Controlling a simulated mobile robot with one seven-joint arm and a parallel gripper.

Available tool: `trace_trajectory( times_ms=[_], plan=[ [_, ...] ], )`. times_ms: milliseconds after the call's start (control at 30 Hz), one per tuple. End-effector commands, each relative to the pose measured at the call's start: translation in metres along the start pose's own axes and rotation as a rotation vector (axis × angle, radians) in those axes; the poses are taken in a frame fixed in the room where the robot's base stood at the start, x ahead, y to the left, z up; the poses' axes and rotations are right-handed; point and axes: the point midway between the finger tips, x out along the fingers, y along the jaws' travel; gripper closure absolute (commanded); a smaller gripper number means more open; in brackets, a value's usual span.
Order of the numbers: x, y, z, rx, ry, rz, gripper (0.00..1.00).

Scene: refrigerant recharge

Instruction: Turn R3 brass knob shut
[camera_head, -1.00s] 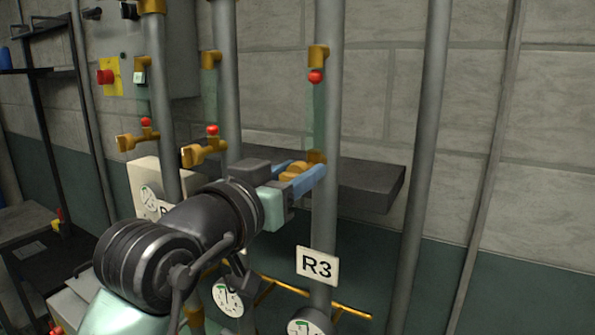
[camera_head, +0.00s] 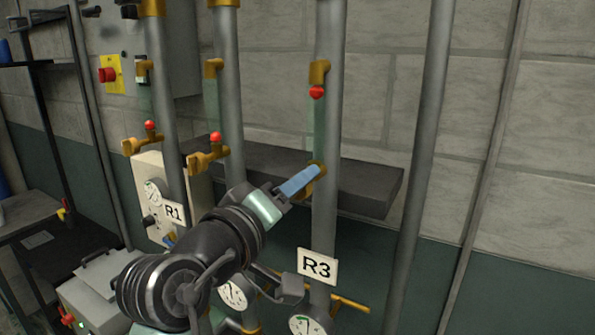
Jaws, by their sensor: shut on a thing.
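The R3 pipe (camera_head: 325,215) is the grey vertical pipe with the white R3 label (camera_head: 317,266). The R3 brass knob (camera_head: 305,194) is mostly hidden behind my blue fingers; only bits of brass show around them. My gripper (camera_head: 312,174) reaches up from the lower left and is shut on the knob. Its fingers overlap in this view, so only one shows clearly. Above the knob, the R3 sight tube (camera_head: 319,128) looks pale green, with a red ball (camera_head: 317,92) at its top below a brass fitting (camera_head: 319,72).
Two similar pipes stand to the left, with brass valves (camera_head: 208,158) and (camera_head: 140,142) sticking out and red balls low. A dark grey ledge (camera_head: 375,188) runs behind the pipes. Gauges (camera_head: 306,325) sit below. Another plain pipe (camera_head: 428,140) stands to the right.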

Motion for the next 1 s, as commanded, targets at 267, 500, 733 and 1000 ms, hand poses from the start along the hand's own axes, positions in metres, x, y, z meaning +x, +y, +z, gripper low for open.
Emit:
trace_trajectory(
  times_ms=[267, 500, 733, 1000],
  plan=[
    [0.0003, 0.0021, -0.0018, -0.266, -0.002, -0.002, 1.0],
    [0.0001, 0.0008, -0.0016, -0.465, 0.0, -0.002, 1.0],
    [0.0001, -0.0008, -0.0009, -0.601, 0.0, -0.001, 1.0],
    [0.0, -0.0023, 0.0004, -0.682, 0.0, -0.001, 1.0]
  ],
)
